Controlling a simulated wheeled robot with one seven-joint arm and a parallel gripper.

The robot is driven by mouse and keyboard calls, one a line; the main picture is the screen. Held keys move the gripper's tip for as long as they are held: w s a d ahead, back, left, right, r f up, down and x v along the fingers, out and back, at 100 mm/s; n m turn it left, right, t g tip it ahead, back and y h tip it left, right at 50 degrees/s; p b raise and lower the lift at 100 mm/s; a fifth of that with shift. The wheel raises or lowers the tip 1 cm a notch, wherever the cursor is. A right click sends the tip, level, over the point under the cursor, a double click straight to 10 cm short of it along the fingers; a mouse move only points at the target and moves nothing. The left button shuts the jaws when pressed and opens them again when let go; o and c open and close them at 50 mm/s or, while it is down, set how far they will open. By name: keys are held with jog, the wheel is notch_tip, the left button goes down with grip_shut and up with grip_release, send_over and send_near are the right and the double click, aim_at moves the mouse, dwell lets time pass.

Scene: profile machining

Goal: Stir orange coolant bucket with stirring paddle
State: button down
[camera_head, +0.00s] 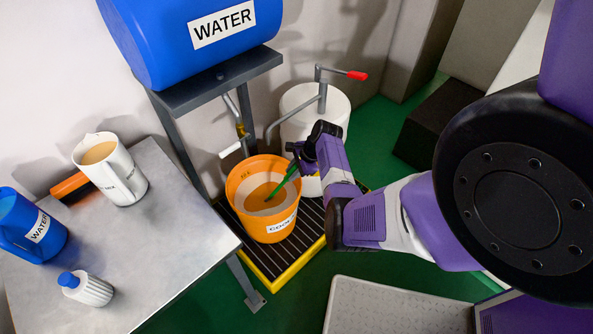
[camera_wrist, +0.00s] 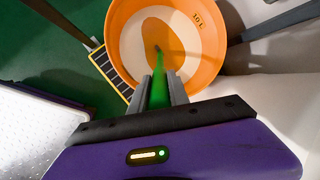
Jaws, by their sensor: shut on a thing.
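The orange coolant bucket (camera_head: 268,226) stands on a yellow-edged grate under the blue water drum. It holds an orange-tan liquid, and in the wrist view the bucket (camera_wrist: 216,55) fills the top middle. The stirring paddle (camera_head: 281,186) is green and slants down into the bucket. In the wrist view the paddle (camera_wrist: 160,88) runs from between my fingers toward the liquid, where its lower end looks dark and seems to be submerged. My gripper (camera_head: 297,160) is above the bucket's right rim, shut on the paddle; its fingers (camera_wrist: 160,82) also show in the wrist view.
A blue water drum (camera_head: 160,35) rests on a dark stand with a tap above the bucket. A white drum with a crank pump (camera_head: 322,110) stands behind. The metal table (camera_head: 165,235) at left bears a white jug (camera_head: 122,178), a blue water jug (camera_head: 22,232) and a bottle (camera_head: 92,291).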

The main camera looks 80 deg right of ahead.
jog(key=s+p, duration=0.1)
jog(key=s+a+p, duration=0.1)
jog(key=s+p, duration=0.1)
jog(key=shift+s+a, duration=0.2)
jog(key=shift+a, duration=0.1)
dwell(1.4)
jog(key=shift+d, duration=0.1)
